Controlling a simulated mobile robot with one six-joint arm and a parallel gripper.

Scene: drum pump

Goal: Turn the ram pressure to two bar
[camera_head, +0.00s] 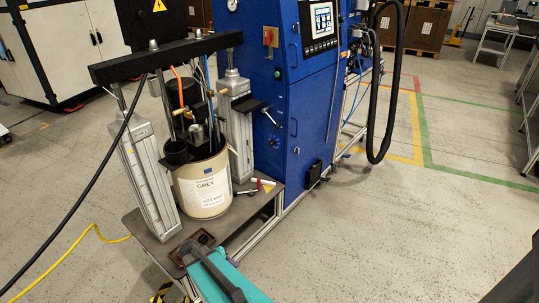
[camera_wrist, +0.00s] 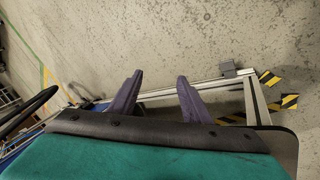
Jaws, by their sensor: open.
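A small round gauge (camera_head: 232,5) with a pale face is at the upper left of the blue pump cabinet (camera_head: 312,105); its reading is too small to make out. A dark round knob (camera_head: 273,139) and a black-handled lever (camera_head: 270,115) are lower on the cabinet's left face. I cannot tell which control sets the ram pressure. My gripper (camera_wrist: 158,78) is open and empty in the wrist view, its two purple-grey fingers apart over the floor and frame edge. In the head view its teal and grey body is low in front, well away from the controls; its fingers are hidden there.
A drum labelled GREY (camera_head: 205,185) stands between two upright ram columns under a black crossbar (camera_head: 165,55). A red switch (camera_head: 268,38) and a display (camera_head: 322,20) are higher on the cabinet. A black hose loop (camera_head: 373,140) hangs right. Floor at right is clear.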

